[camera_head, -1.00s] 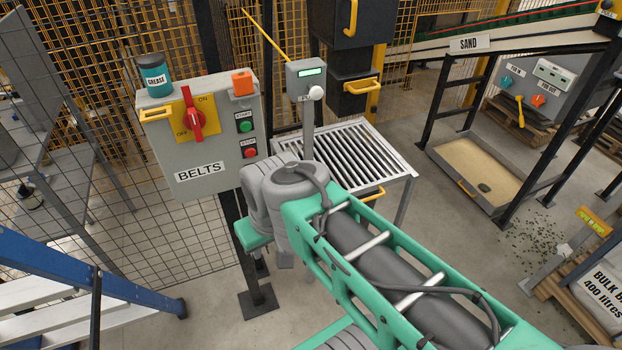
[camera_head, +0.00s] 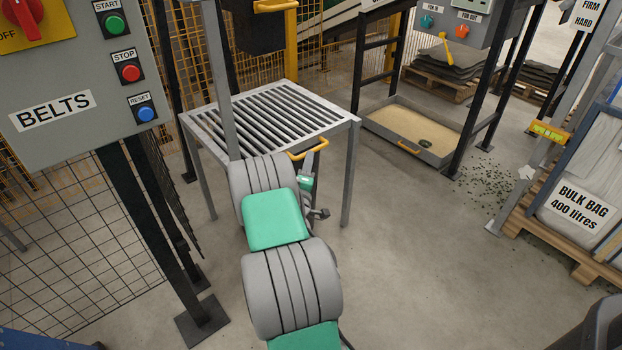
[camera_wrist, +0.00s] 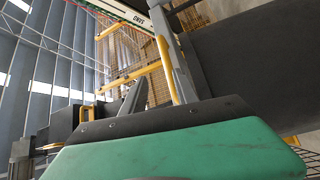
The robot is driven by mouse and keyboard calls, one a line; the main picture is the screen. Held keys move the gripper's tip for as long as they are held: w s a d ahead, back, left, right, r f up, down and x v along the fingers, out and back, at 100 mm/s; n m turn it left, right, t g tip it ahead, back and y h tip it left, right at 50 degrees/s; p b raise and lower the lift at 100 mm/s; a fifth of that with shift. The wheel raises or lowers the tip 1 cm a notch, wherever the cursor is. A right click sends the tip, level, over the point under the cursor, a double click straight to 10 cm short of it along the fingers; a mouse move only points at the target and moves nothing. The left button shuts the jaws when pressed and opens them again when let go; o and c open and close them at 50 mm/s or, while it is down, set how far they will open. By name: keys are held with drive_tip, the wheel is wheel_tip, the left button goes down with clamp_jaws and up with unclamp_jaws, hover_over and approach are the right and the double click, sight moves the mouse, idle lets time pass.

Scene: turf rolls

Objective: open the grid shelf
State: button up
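The grid shelf (camera_head: 265,112) is a grey slatted panel on a metal frame with legs, in the middle of the head view. Its yellow handle (camera_head: 308,149) is on the front edge. My gripper (camera_head: 311,166) is just below and in front of the handle, mostly hidden behind my arm. In the wrist view my gripper (camera_wrist: 157,75) has two grey fingers standing apart, so it looks open. Yellow bars (camera_wrist: 138,76) show near and behind the fingers. I cannot tell whether the fingers touch the handle.
The belts control box (camera_head: 75,85) stands close on the left, on a dark post (camera_head: 160,230). A sand tray (camera_head: 445,152) lies on the floor behind to the right. A bulk bag (camera_head: 585,190) on a pallet is at the right. Floor in front of the shelf is clear.

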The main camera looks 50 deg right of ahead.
drive_tip(key=shift+n+t, duration=0.5)
drive_tip(key=shift+n, duration=0.2)
drive_tip(key=w+d, duration=0.1)
drive_tip(key=d, duration=0.1)
drive_tip(key=w+d+p, duration=0.1)
drive_tip(key=d, duration=0.1)
drive_tip(key=w+d+p, duration=0.1)
drive_tip(key=d, duration=0.1)
drive_tip(key=shift+w+f, duration=0.15)
drive_tip(key=shift+f, duration=0.25)
drive_tip(key=shift+w+d, duration=0.25)
drive_tip(key=shift+w, duration=0.05)
clamp_jaws()
